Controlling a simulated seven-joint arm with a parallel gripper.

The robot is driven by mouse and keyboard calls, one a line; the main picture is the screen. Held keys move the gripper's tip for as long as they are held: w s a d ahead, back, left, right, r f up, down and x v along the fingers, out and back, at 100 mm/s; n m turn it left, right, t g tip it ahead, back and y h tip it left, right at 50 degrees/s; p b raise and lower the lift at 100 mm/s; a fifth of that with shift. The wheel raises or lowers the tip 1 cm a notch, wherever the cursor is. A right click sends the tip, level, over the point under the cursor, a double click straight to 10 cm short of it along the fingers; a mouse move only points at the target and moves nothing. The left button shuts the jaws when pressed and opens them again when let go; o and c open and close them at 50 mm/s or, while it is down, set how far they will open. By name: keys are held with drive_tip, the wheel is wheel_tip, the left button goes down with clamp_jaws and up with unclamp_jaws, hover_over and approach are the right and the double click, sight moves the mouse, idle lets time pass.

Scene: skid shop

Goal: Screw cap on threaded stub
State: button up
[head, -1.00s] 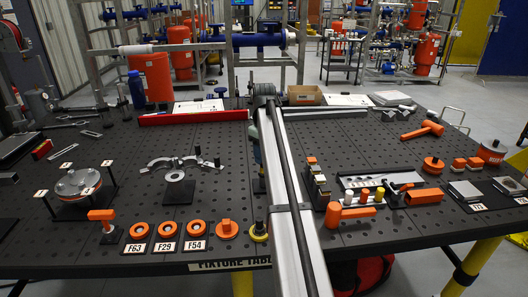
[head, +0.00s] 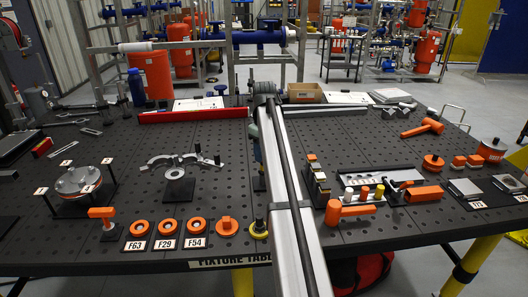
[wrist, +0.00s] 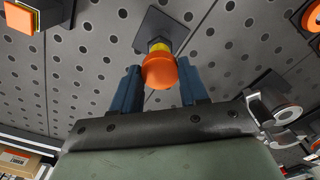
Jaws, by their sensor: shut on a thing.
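In the wrist view, my gripper (wrist: 158,78) has its two dark blue fingers on either side of an orange cap (wrist: 159,71) and is shut on it. A yellow stub (wrist: 160,46) shows right behind the cap, standing on a dark square plate (wrist: 152,24). The cap looks in line with the stub, but I cannot tell whether they touch or whether the threads are engaged. In the head view my own arm hides the cap and most of my gripper.
Orange rings on labelled plates (head: 166,228) stand at the front left of the fixture table. A grey clamp (head: 180,165) stands left of my arm. An orange hammer-shaped piece (head: 347,211) and small posts are to the right. A red bar (head: 190,116) lies at the back.

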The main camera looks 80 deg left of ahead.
drive_tip(key=shift+f, duration=0.95)
idle(1.1)
drive_tip(key=shift+m, duration=1.7)
drive_tip(key=shift+m, duration=1.7)
drive_tip(key=shift+m, duration=0.7)
drive_tip(key=shift+f+m, duration=0.1)
drive_tip(key=shift+m, duration=0.9)
